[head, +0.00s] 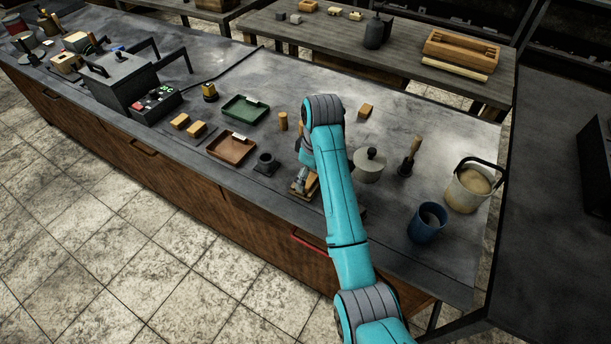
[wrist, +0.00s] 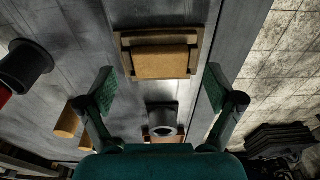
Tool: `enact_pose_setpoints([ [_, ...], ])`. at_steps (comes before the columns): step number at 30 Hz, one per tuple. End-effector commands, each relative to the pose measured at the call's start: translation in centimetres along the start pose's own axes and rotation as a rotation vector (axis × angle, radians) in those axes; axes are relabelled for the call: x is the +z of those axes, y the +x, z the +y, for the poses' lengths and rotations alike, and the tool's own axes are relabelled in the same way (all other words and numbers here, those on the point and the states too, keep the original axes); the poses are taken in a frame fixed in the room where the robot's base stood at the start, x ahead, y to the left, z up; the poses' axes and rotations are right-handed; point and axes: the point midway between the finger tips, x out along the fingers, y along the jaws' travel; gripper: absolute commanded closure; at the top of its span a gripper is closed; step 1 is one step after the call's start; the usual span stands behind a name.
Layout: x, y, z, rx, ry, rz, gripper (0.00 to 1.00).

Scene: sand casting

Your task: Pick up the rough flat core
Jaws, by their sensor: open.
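A flat tan block with a grainy surface, which looks like the rough flat core (wrist: 160,62), lies in a shallow wooden tray (wrist: 196,38) in the wrist view. In the head view the tray (head: 312,190) is near the bench's front edge, partly hidden by my arm. My gripper (wrist: 160,80) is open and empty, its two fingers spread wide to either side of the block's line. In the head view my gripper (head: 299,180) is at the tray, mostly covering the block. I cannot tell the exact height between fingers and block.
A black cylinder on a square base (head: 266,163) stands just left of the tray. A lidded grey pot (head: 368,168), a wooden-handled tool (head: 409,158), a blue cup (head: 427,223) and a sand bucket (head: 467,188) stand to the right. A brown tray (head: 230,148) lies farther left.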

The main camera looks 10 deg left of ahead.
Motion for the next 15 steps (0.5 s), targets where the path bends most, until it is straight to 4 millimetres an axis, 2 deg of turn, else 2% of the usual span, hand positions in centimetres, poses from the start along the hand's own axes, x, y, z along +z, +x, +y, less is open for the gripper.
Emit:
enact_pose_setpoints([
  [5,0.8,1.6,-0.4,0.000,-0.001,0.001,0.08],
  [13,0.8,1.8,-0.4,0.001,-0.002,0.001,0.08],
  [15,0.8,1.8,-0.4,0.001,-0.002,0.001,0.26],
])
